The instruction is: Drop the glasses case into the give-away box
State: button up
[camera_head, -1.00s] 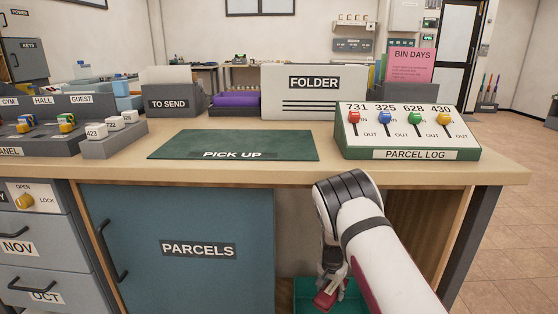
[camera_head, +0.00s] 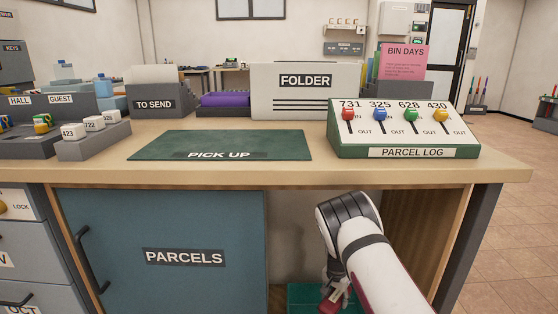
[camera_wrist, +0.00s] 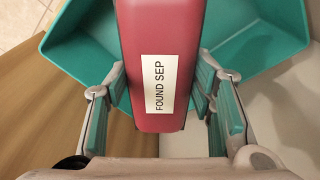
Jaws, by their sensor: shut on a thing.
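The glasses case (camera_wrist: 158,25) is dark red with a white label reading "FOUND SEP". My gripper (camera_wrist: 160,105) is shut on it, with a finger on each side, and holds it over a teal open box (camera_wrist: 275,40) in the wrist view. In the head view my gripper (camera_head: 334,290) hangs down in front of the desk, low in the opening right of the PARCELS door. The red case (camera_head: 333,303) shows there above the teal box (camera_head: 298,294), partly cut off by the picture's lower edge. Any wording on the box is not visible.
The desk top (camera_head: 400,172) runs above my gripper. The blue PARCELS door (camera_head: 165,225) is at the left. The desk's wooden side panel (camera_head: 425,225) stands to the right. A parcel log panel (camera_head: 405,130) sits on the desk.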

jog(key=shift+f+b, duration=0.4)
jog(key=shift+f, duration=0.7)
jog(key=o, duration=1.3)
